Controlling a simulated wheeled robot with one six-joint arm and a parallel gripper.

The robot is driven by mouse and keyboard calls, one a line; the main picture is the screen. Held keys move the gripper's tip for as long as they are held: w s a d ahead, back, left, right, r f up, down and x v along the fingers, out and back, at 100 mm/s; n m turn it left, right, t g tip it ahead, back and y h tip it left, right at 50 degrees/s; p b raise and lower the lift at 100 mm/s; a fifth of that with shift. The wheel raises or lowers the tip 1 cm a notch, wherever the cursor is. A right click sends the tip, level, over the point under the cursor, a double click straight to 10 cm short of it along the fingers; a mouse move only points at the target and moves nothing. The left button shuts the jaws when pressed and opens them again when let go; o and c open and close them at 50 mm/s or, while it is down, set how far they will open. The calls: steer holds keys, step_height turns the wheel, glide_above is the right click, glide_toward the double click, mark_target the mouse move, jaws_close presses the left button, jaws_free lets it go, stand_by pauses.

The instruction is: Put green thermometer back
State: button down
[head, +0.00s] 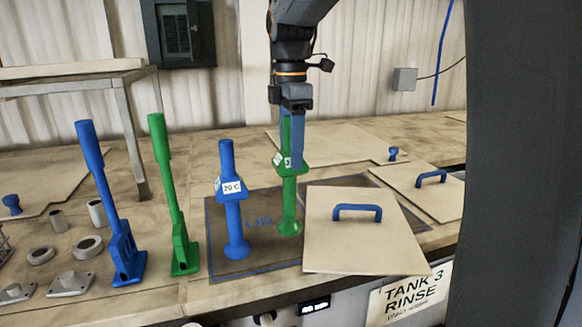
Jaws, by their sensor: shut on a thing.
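My gripper (293,140) points down, shut on the upper part of the green thermometer (289,195). The green thermometer is upright, with a white label on its collar. Its foot is at the dark outlined mat (222,210) on the bench; I cannot tell whether it touches. A blue thermometer (234,215) labelled 20 C stands upright on the mat to its left. The beige lid (367,240) with a blue handle lies just right of the green thermometer's foot.
A blue tool (108,205) and a green tool (170,200) stand at the left. Small grey metal parts (70,282) lie at the far left. More lids with blue handles (431,179) lie behind to the right. A large dark panel fills the right side.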

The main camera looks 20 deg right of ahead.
steer(key=shift+f+p, duration=0.7)
steer(key=shift+f, duration=1.45)
steer(key=c, duration=0.7)
jaws_free()
steer(key=shift+c, duration=0.2)
step_height(320, 180, up, 12)
steer(key=b, duration=0.4)
steer(key=shift+b, duration=0.3)
steer(key=shift+s, duration=0.1)
